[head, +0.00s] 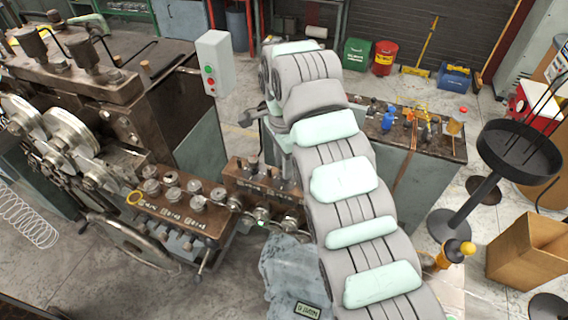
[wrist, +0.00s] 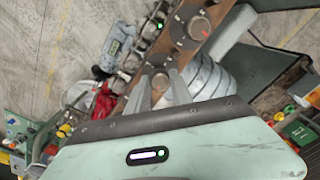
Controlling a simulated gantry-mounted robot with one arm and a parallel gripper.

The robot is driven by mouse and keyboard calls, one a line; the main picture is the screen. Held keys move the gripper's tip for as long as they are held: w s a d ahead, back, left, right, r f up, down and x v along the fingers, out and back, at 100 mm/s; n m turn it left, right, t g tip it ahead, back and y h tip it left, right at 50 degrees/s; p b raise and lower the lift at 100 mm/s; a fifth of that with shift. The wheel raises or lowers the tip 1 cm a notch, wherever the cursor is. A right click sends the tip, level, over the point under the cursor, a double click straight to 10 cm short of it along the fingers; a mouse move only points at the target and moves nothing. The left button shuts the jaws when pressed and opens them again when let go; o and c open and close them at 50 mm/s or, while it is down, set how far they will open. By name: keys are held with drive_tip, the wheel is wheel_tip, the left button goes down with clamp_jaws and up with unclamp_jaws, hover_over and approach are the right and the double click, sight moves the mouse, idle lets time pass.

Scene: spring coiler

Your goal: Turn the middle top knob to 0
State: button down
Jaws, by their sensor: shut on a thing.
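In the wrist view the two grey fingers of my gripper (wrist: 159,77) reach onto a brown control panel (wrist: 178,48) and are closed on the sides of a round knob (wrist: 159,85). A second dark knob (wrist: 198,27) with a red mark beside it sits farther along the same panel, apart from the fingers. In the head view the small brown panel (head: 240,176) stands left of my arm, and my gripper end is mostly hidden there by the arm. I cannot read the held knob's pointer or numbers.
A larger brown panel with several round knobs (head: 172,179) stands left of the small one. A grey switch box (head: 215,62) stands behind. Open floor lies in front.

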drive_tip(key=n+b, duration=0.1)
drive_tip(key=n, duration=0.3)
drive_tip(key=shift+f+n, duration=0.15)
drive_tip(key=shift+n, duration=0.15)
drive_tip(key=n, duration=0.3)
drive_tip(key=shift+d+n+b, duration=0.1)
drive_tip(key=shift+n+b, duration=0.2)
drive_tip(key=shift+b, duration=0.1)
drive_tip(key=n, duration=0.3)
drive_tip(key=shift+n+b, duration=0.3)
drive_tip(key=shift+b, duration=0.05)
drive_tip(key=shift+n+b, duration=0.35)
drive_tip(key=shift+n, duration=1.35)
drive_tip(key=c, duration=1.1)
unclamp_jaws()
drive_tip(key=shift+r, duration=0.25)
